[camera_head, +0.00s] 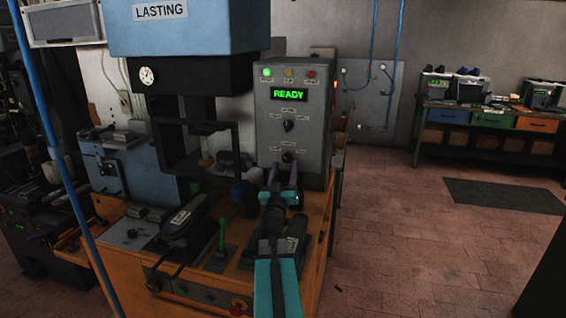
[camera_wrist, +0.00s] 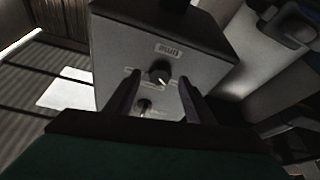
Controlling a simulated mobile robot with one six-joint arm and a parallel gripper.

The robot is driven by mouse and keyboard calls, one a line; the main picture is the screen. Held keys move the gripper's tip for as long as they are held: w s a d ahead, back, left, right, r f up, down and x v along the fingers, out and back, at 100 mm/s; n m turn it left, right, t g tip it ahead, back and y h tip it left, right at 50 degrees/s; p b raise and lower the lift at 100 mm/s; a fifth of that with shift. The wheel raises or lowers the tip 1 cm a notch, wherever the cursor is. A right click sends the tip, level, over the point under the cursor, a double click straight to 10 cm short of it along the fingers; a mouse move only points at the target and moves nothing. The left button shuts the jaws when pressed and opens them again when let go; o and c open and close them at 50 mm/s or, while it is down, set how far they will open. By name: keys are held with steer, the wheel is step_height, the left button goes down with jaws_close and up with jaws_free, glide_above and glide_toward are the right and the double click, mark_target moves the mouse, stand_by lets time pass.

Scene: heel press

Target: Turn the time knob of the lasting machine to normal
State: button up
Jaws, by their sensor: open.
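The lasting machine's grey control box (camera_head: 292,100) has a green READY display and two dark knobs, an upper knob (camera_head: 289,125) and a lower knob (camera_head: 287,157). Their small labels are too blurred to read in the head view. My gripper (camera_head: 282,171) is open and empty, in front of the lower part of the panel. In the wrist view, a round dark knob (camera_wrist: 160,72) with a pale pointer mark shows between and beyond the fingertips (camera_wrist: 159,79). A label lies near it, and a smaller fitting (camera_wrist: 144,106) shows between the fingers. Contact with the knob cannot be told.
The blue LASTING press head (camera_head: 185,30) and its dark frame stand left of the box. A black shoe-shaped part (camera_head: 186,220) and a green lever (camera_head: 221,237) are on the orange bench. Open floor (camera_head: 420,245) lies to the right.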

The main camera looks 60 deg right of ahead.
mark_target(286, 161)
steer(key=shift+x, duration=1.45)
steer(key=c, duration=0.9)
steer(key=shift+w+d, duration=0.15)
steer(key=shift+w, duration=0.1)
steer(key=shift+c, duration=0.8)
steer(key=shift+s, duration=0.15)
steer(key=shift+f, duration=0.1)
